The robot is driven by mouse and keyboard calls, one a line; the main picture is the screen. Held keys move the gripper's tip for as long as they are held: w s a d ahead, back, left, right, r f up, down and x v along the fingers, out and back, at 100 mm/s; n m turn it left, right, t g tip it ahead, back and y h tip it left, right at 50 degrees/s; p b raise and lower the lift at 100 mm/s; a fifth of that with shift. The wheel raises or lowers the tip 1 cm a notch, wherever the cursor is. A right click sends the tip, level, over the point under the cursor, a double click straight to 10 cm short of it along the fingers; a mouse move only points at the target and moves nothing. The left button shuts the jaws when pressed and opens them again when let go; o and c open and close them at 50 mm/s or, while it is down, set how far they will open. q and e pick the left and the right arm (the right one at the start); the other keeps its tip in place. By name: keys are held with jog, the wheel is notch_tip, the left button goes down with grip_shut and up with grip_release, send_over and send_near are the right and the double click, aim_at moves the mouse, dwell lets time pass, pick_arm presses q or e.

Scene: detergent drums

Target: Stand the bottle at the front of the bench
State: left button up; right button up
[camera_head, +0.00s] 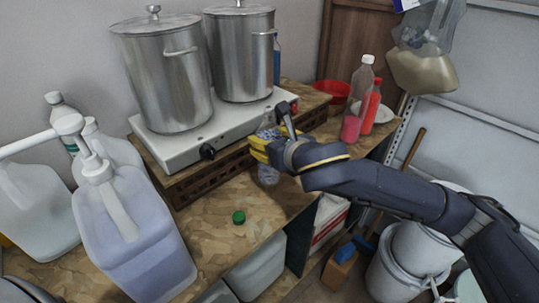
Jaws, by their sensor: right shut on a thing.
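A clear plastic bottle (268,176) is near the front of the wooden bench (215,196), just before the hob. My right gripper (262,148), with yellow fingers, reaches in from the right and is shut on its middle. The bottle looks roughly upright. Its lower part shows below the fingers, and its middle is hidden by them. I cannot tell whether its base touches the bench. My left gripper is not in view.
Two steel pots (168,85) stand on a white hob (180,146) behind the bottle. A green cap (238,217) lies on the bench. Large jugs (137,225) crowd the left. A pink-filled bottle (351,127), a red bottle (371,112) and a red bowl (333,90) are at the right.

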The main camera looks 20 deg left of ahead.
jog(key=shift+f, duration=2.4)
jog(key=o, duration=1.6)
jog(key=shift+c, duration=0.2)
jog(key=v, duration=1.2)
